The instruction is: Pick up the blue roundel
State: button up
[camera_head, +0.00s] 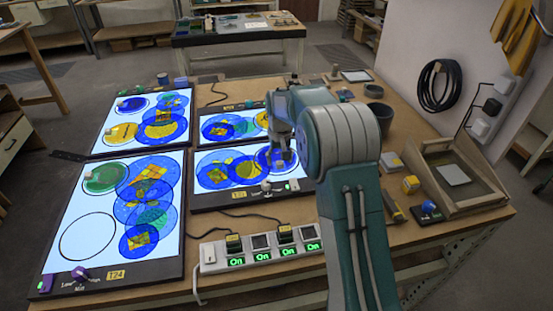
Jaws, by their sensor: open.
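Several round glass pieces lie on lit white panels. One plain dark blue roundel (132,103) lies at the top of the back-left panel (176,97). Another blue disc (266,158) lies at the right end of the front-middle panel (285,187), directly beneath my gripper. A green roundel (103,178) and a yellow roundel (121,133) lie in outlined circles on the left panels. My gripper (281,160) is open and points down at the disc. My arm covers part of the disc, and I cannot tell whether the fingertips touch it.
Overlapping blue patterned discs (148,187) cover parts of the panels. A power strip (262,248) and cables lie at the front. A wooden tray (457,174) and dark cup (381,116) stand right of my arm.

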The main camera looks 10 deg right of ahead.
jog(key=shift+f, duration=0.9)
grip_shut()
jog(key=shift+r, duration=0.1)
